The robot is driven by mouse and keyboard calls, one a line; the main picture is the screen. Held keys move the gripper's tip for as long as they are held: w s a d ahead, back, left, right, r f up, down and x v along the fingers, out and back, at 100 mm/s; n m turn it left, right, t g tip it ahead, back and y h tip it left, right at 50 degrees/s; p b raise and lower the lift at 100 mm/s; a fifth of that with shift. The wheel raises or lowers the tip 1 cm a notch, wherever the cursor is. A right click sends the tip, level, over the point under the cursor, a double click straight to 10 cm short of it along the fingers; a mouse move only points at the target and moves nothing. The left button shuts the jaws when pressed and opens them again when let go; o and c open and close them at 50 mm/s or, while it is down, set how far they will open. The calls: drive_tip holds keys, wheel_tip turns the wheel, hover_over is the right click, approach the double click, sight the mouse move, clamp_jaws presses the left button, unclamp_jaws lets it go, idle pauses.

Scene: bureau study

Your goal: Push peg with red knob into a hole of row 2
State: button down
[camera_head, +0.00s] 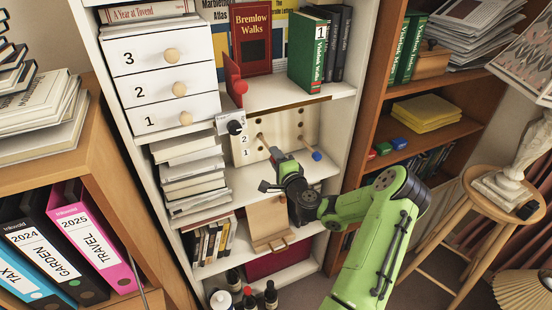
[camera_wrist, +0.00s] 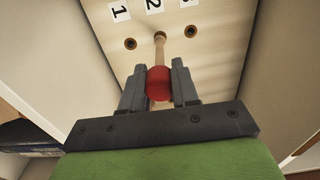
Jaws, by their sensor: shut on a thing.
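The cream pegboard (camera_head: 285,128) stands upright in the white shelf, with number labels at its left side. It also shows in the wrist view (camera_wrist: 230,60). My gripper (camera_wrist: 159,85) is shut on the red knob (camera_wrist: 159,82); the peg's wooden shaft (camera_wrist: 160,50) points at the board. The shaft's far end meets the board in line with label 2, between two open holes (camera_wrist: 130,44). How deep it sits in a hole cannot be told.
A peg with a blue knob (camera_head: 316,156) sticks out of the board at the right, and a dark knob (camera_head: 235,127) is at the left. White drawers (camera_head: 155,50) stand above left. A wooden clipboard-like thing (camera_head: 268,222) is below.

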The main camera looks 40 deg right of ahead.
drive_tip(key=shift+w, duration=0.1)
drive_tip(key=shift+w+d, duration=0.15)
drive_tip(key=shift+w, duration=0.15)
drive_tip(key=shift+w+d+p, duration=0.1)
drive_tip(key=shift+w+p, duration=0.25)
drive_tip(key=shift+p, duration=0.1)
drive_tip(key=shift+c, duration=1.4)
unclamp_jaws()
drive_tip(key=shift+s, duration=0.1)
drive_tip(key=shift+b+v, duration=0.8)
drive_tip(key=b+v, duration=0.3)
drive_tip(key=v, duration=0.5)
drive_tip(key=shift+s+b, duration=0.15)
drive_tip(key=shift+b, duration=0.25)
